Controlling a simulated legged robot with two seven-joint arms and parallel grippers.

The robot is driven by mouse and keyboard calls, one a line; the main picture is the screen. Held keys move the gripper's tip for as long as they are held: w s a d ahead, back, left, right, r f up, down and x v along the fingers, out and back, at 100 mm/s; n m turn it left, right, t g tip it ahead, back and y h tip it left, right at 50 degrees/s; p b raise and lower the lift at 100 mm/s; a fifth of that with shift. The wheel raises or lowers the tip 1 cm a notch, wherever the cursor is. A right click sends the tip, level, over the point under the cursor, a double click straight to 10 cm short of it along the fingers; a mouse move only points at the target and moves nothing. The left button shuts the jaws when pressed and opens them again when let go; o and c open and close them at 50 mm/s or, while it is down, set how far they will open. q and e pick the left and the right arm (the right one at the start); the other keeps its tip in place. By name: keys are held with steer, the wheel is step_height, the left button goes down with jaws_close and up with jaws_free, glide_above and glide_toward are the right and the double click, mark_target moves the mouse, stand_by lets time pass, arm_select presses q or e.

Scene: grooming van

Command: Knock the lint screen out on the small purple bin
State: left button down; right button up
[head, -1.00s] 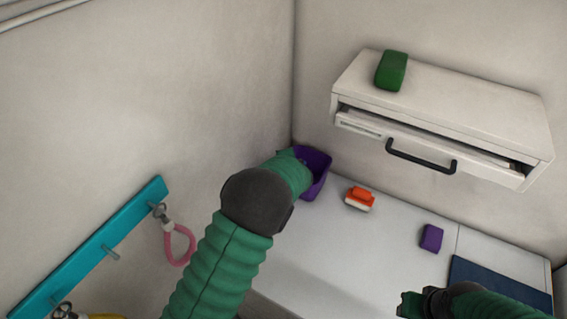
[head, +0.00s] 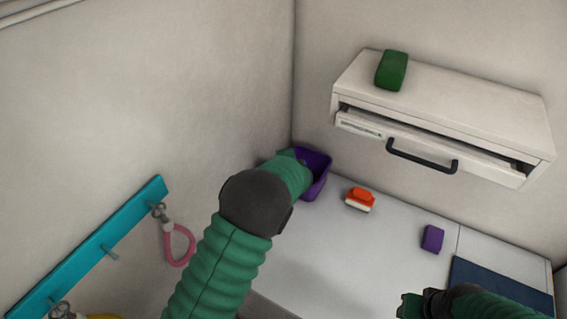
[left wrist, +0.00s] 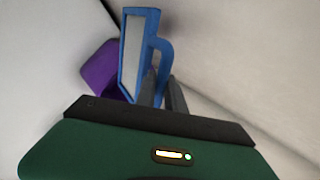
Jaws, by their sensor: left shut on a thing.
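The lint screen, a blue frame with a pale mesh panel and a blue handle, shows in the left wrist view (left wrist: 132,52). My left gripper (left wrist: 163,92) is shut on its handle. The small purple bin (head: 318,172) stands in the back corner of the counter, partly hidden behind my left arm in the head view. In the left wrist view the bin (left wrist: 97,72) lies behind and left of the screen; I cannot tell whether they touch. My right gripper (head: 408,305) is at the bottom right of the head view, its jaws unclear.
An orange and white brush (head: 360,199) and a purple block (head: 432,238) lie on the white counter (head: 330,245). A dark blue mat (head: 500,285) is at right. A wall cabinet with a partly open drawer (head: 425,164) hangs above. A teal hook rail (head: 90,250) holds a pink loop (head: 180,248).

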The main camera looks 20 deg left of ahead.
arm_select(q)
steer(key=shift+w+r+p, duration=0.1)
steer(key=shift+r+p, duration=0.5)
steer(key=shift+r, duration=0.6)
steer(key=shift+r+p, duration=0.95)
steer(key=shift+r, duration=0.85)
